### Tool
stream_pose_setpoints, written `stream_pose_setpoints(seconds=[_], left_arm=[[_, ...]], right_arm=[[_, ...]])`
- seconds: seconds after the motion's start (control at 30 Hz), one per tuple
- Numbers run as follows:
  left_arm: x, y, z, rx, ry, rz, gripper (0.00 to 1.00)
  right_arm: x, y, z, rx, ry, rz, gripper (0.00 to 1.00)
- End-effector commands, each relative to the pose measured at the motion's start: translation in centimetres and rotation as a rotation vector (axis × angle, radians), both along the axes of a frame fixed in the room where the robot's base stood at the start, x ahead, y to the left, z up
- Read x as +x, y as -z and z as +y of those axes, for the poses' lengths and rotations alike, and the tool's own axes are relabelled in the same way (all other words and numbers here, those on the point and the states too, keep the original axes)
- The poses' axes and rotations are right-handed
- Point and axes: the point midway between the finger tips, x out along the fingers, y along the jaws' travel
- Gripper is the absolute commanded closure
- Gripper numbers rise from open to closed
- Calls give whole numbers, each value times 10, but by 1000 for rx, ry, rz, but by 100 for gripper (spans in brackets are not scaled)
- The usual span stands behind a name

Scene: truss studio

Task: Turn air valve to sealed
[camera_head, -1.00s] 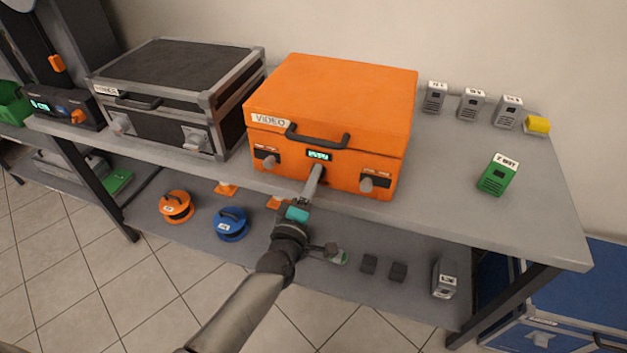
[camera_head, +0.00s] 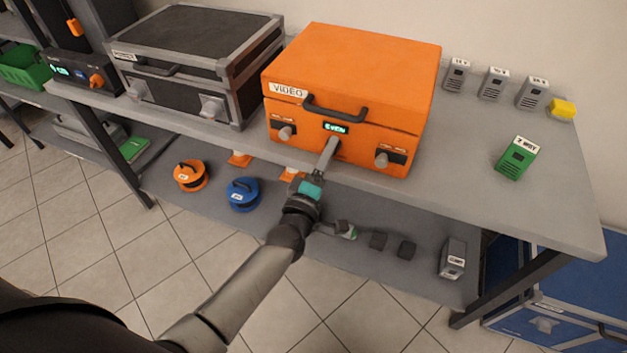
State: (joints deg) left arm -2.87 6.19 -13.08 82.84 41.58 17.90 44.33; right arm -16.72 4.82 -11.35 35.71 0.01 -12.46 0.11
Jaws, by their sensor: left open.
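The orange case (camera_head: 352,70) labelled VIDEO stands closed on the grey table, a dark handle on its front. A small lit display (camera_head: 336,128) sits below the handle; its green text is too small to read surely. My left gripper (camera_head: 332,148) is at the case front just below this display. Its jaws are open, though seen nearly edge-on. A dark part shows behind the fingertips; I cannot tell whether this is the air valve or whether the fingers touch it. Grey latches (camera_head: 286,133) and (camera_head: 382,160) flank the gripper. My right gripper is out of view.
A black case (camera_head: 195,55) stands left of the orange one. Several grey boxes, a yellow block (camera_head: 562,108) and a green box (camera_head: 517,158) are at right. The table's right front is clear.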

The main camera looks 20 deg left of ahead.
Motion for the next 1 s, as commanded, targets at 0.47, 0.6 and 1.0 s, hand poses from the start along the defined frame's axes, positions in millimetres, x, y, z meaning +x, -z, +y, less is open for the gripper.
stream_pose_setpoints(seconds=[0.47,0.6,1.0], left_arm=[[-88,5,3,1,1,4,29],[-113,7,4,1,2,3,29],[-144,8,5,-1,1,0,29]], right_arm=[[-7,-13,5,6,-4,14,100],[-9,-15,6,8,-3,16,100],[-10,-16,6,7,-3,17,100]])
